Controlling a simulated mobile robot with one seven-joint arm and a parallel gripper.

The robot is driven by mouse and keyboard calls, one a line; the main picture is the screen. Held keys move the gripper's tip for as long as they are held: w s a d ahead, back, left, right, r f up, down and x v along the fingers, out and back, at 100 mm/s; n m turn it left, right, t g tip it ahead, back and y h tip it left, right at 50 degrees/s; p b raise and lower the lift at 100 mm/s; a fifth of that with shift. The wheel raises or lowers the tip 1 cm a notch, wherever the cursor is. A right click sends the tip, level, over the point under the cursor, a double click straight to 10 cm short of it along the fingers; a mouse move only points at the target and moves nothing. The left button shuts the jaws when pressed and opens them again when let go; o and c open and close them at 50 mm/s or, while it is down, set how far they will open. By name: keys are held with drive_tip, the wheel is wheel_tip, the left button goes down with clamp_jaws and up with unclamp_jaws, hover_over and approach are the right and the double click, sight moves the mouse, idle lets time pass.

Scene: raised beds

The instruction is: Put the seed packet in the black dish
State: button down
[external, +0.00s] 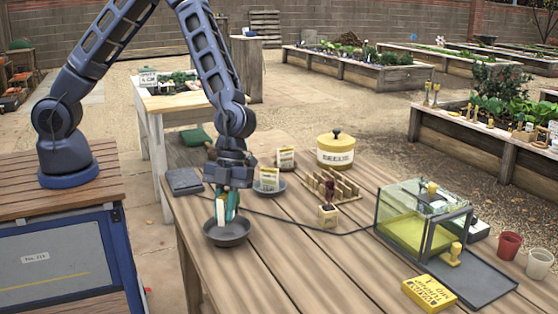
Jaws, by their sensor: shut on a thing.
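My gripper (228,212), with teal fingers, points down over the black dish (228,238) near the left front edge of the wooden table. It is shut on a pale, narrow thing, apparently a seed packet (221,210) seen nearly edge-on. The packet is upright and partly hidden by the fingers. Its lower end is just above or inside the dish; I cannot tell whether it touches the bottom. Another seed packet (269,178), yellow and white, stands at a grey dish (279,190) behind and right of my gripper. A further packet (286,157) stands farther back.
A yellow lidded pot (336,152), a wooden rack (346,188) and a small block with a dark red object (328,215) stand mid-table. A glass tank (400,225), dark tray (475,278) and yellow box (429,293) are right. A cable crosses the table. The front middle is clear.

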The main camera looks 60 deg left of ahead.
sight(224, 195)
drive_tip(key=shift+f, duration=1.85)
drive_tip(key=c, duration=1.3)
unclamp_jaws()
drive_tip(key=shift+r, duration=3.55)
